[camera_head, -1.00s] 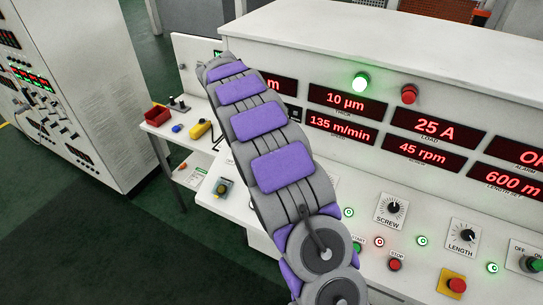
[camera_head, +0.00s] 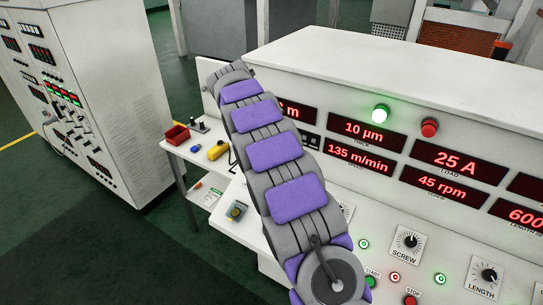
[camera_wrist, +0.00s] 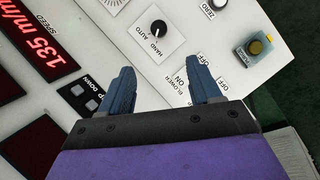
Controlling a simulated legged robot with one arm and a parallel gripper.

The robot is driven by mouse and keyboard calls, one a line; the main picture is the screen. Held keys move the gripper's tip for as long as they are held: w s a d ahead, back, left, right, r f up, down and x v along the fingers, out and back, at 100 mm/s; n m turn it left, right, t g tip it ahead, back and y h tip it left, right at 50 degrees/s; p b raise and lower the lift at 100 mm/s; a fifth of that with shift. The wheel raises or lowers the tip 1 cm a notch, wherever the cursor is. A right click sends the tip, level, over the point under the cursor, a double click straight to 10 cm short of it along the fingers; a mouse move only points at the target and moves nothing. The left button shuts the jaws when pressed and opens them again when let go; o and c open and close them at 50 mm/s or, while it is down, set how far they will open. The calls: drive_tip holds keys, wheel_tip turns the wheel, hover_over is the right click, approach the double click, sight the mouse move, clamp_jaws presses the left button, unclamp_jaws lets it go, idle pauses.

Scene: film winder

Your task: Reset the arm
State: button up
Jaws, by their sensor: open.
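My gripper (camera_wrist: 164,92) shows in the wrist view with two blue-grey fingers spread wide apart and nothing between them. It hangs over the white control panel, near a black knob on a HAND/AUTO plate (camera_wrist: 155,35). A label reading BLOWER ON/OFF lies beside the right finger. In the head view my arm, grey with purple pads, stretches from the lower middle up to the upper left in front of the console; its far end hides the gripper there.
The white console (camera_head: 400,70) carries red displays, a lit green lamp (camera_head: 381,114) and a red lamp (camera_head: 430,128). A side table holds a red bin (camera_head: 177,136) and a yellow object (camera_head: 218,150). A tall cabinet (camera_head: 100,70) stands left; dark green floor is clear between.

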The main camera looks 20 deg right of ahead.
drive_tip(key=shift+s, duration=0.1)
drive_tip(key=s+a+r+y+b, duration=0.1)
drive_tip(key=s+b, duration=0.1)
drive_tip(key=s, duration=0.7)
drive_tip(key=s+a+r+y+b, duration=0.1)
drive_tip(key=s+a+b, duration=0.1)
drive_tip(key=s, duration=0.8)
drive_tip(key=s+a+f+b, duration=0.1)
drive_tip(key=s+a+f, duration=0.1)
drive_tip(key=s, duration=0.6)
drive_tip(key=s+a+f+y+b, duration=0.1)
drive_tip(key=s+f, duration=0.3)
drive_tip(key=s, duration=0.4)
drive_tip(key=s+a+f+y+b, duration=0.1)
drive_tip(key=s+a+f, duration=0.2)
drive_tip(key=s, duration=0.6)
drive_tip(key=shift+a+f, duration=0.3)
drive_tip(key=shift+d, duration=0.1)
